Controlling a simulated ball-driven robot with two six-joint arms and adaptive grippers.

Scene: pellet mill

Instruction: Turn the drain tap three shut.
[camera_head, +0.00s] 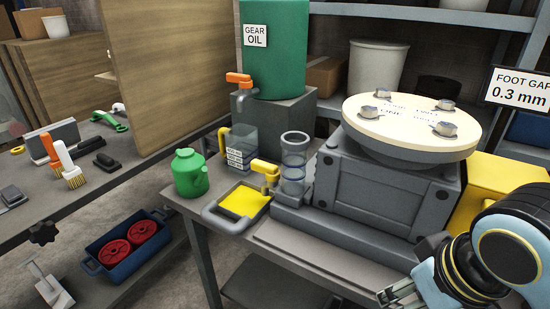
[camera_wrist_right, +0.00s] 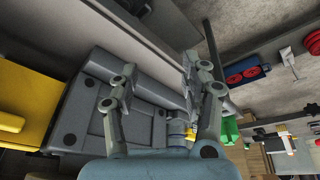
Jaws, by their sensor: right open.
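A yellow tap (camera_head: 265,170) sticks out at the front left of the grey gearbox (camera_head: 385,190), beside a clear sight glass (camera_head: 294,160), above a grey tray with a yellow pad (camera_head: 243,201). I see no number on it; I take it as the drain tap. Its handle position is hard to tell. My right gripper (camera_head: 396,294) is at the lower right, well apart from the tap. In the right wrist view the right gripper (camera_wrist_right: 158,70) is open and empty, with the gearbox (camera_wrist_right: 100,100) behind its fingers. My left gripper is not in view.
A green gear oil drum (camera_head: 275,60) with an orange tap (camera_head: 239,80) stands on a grey block behind. A clear jug (camera_head: 240,150) and a green can (camera_head: 190,172) stand left of the tap. A round cream lid (camera_head: 412,122) with bolts tops the gearbox.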

